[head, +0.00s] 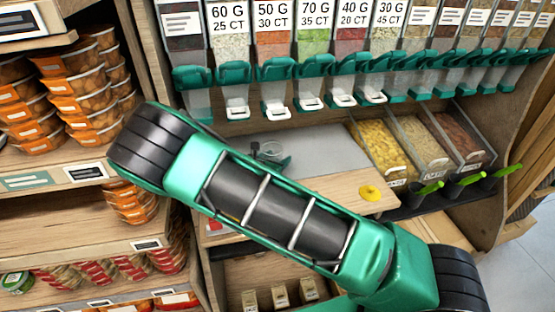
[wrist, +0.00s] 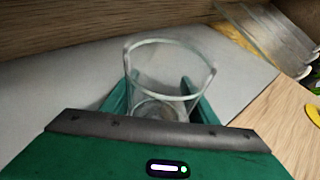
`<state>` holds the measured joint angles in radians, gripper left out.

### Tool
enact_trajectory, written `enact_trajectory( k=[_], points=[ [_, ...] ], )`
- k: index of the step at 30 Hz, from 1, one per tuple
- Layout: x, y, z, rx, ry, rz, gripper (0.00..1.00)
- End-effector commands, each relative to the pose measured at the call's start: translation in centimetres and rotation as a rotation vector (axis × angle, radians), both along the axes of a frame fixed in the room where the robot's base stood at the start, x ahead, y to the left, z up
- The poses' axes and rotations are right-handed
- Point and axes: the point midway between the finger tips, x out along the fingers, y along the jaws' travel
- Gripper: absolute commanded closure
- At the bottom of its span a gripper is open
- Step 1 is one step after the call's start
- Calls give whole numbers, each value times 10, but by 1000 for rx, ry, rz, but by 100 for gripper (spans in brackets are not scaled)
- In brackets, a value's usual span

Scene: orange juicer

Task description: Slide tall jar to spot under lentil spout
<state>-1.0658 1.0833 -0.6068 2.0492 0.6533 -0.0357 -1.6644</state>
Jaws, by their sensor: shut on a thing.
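A clear glass jar (wrist: 168,68) stands upright on the grey mat (wrist: 232,68) in the wrist view. My gripper (wrist: 160,95) is shut on it, with one green finger on each side of the glass. In the head view, part of the jar (head: 270,151) shows on the grey surface just beyond my arm, below the row of dispensers. Several dispenser spouts (head: 276,108) hang above the counter. Dispenser labels show weights and prices, and I cannot tell which one holds lentils.
Open bins of yellow, beige and brown dry goods (head: 388,150) stand right of the mat. A yellow round object (head: 371,193) lies on the wooden counter edge (head: 335,197). Shelves with stacked orange-labelled cups (head: 75,88) are at the left. Scoops with green handles (head: 468,180) sit at the right.

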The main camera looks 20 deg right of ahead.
Motion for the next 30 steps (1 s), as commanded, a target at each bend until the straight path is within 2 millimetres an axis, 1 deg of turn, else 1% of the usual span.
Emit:
enact_trajectory(
  k=[1, 2, 3, 4, 5, 13, 17, 20, 30],
  points=[
    [0, 1, -1, 1, 2, 2, 77],
    [0, 1, -1, 1, 2, 1, 44],
    [0, 1, -1, 1, 2, 1, 35],
    [0, 1, -1, 2, 1, 1, 28],
    [0, 1, -1, 2, 1, 1, 25],
    [0, -1, 0, 0, 1, -1, 25],
    [-6, 3, 2, 1, 2, -1, 25],
    [-15, 12, 8, 1, 2, 0, 25],
    [-58, 49, 31, 2, 2, 0, 25]
  ],
)
